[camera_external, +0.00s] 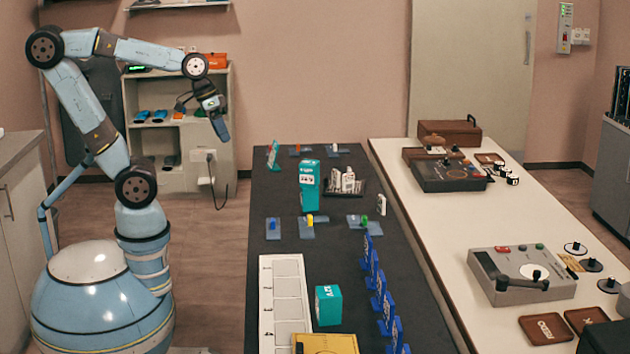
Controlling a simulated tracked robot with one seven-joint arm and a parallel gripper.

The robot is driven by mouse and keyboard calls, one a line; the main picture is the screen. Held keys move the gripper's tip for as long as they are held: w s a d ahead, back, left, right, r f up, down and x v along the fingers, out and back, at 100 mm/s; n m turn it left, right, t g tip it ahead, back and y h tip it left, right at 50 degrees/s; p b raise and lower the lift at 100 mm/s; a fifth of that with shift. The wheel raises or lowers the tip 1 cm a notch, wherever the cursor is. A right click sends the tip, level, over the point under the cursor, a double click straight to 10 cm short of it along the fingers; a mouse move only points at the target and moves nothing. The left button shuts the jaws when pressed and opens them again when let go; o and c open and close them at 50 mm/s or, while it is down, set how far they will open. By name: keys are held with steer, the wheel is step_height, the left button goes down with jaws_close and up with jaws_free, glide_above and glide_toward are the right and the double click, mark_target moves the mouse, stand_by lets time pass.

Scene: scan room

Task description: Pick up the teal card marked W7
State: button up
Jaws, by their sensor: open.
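Several teal things stand on the dark table (345,160). A teal block (328,308) with white lettering is near the front, right of a white slotted board. A taller teal stack (309,188) with white labels stands further back. A small teal piece with a pale face (273,155) stands upright at the far left corner. The lettering is too small to read, so I cannot tell which is marked W7. My gripper (219,122) is raised left of the dark table, pointing down, open and empty, apart from all of these.
The white slotted board (282,300) and a yellow box (325,343) lie at the front. Blue upright holders (381,298) line the right edge. Small pegs on blue-grey bases (307,226) cross the middle. A white table (440,215) with devices stands right. A shelf (150,140) is behind my arm.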

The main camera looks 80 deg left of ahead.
steer(key=w+a+f+n+h, duration=0.4)
steer(key=w+a+f+n, duration=0.4)
steer(key=w, duration=0.3)
steer(key=w+a+f+n+t+h, duration=0.2)
steer(key=w+a+f+n, duration=0.15)
steer(key=a, duration=0.45)
steer(key=w+a+f+n+t+h, duration=0.1)
steer(key=w+a+f+n+t, duration=0.1)
steer(key=a+f+n, duration=0.4)
steer(key=n+t+y, duration=1)
steer(key=n+y, duration=0.2)
steer(key=n, duration=0.6)
glide_toward(272, 156)
steer(key=x, duration=1)
steer(key=shift+w+d+r, duration=0.1)
steer(key=shift+w, duration=0.15)
steer(key=c, duration=0.8)
